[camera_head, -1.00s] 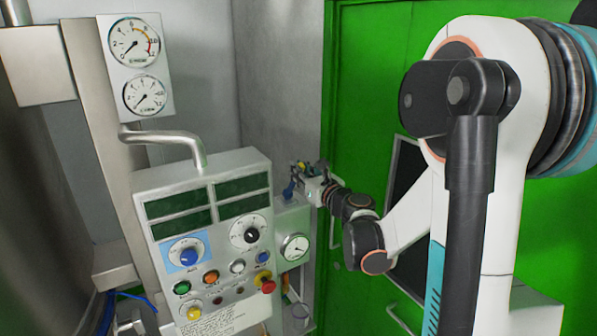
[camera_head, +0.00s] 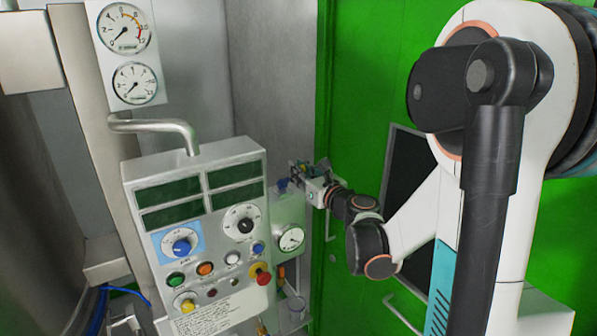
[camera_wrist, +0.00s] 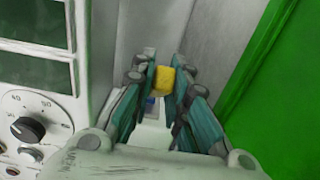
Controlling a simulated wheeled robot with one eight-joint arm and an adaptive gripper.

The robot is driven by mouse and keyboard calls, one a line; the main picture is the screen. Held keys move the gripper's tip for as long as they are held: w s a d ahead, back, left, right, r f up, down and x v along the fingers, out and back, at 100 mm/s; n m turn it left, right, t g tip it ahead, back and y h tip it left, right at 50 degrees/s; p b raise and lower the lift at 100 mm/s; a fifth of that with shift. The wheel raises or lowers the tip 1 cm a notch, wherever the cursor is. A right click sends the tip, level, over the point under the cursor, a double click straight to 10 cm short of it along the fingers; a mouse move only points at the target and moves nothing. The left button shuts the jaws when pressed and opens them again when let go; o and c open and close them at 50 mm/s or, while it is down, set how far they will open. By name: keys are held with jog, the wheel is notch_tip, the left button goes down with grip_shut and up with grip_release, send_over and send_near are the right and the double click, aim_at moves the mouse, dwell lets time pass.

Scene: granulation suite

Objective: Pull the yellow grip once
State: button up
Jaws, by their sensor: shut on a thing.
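The yellow grip (camera_wrist: 163,80) is a small block with rounded edges. In the wrist view it sits between the teal fingertips of my gripper, which is shut on it. In the head view my gripper (camera_head: 303,170) is at the far end of my arm, above and to the right of the pale box with a round gauge (camera_head: 290,238). The yellow grip cannot be made out clearly there. What the grip hangs from or joins to is hidden in both views.
A control panel (camera_head: 212,222) with knobs, buttons and dark displays stands left of my gripper. A bent metal pipe (camera_head: 160,126) rises behind it. Two dials (camera_head: 136,83) are at the upper left. A green door (camera_head: 355,70) is to the right.

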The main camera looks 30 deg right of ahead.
jog(key=shift+s+f+b, duration=0.65)
jog(key=shift+s+f, duration=0.1)
jog(key=shift+f, duration=0.15)
jog(key=shift+s+f+b, duration=0.3)
jog(key=shift+f+b, duration=0.45)
jog(key=o, duration=1.2)
jog(key=shift+c, duration=0.2)
jog(key=s, duration=0.9)
jog(key=shift+d, duration=0.2)
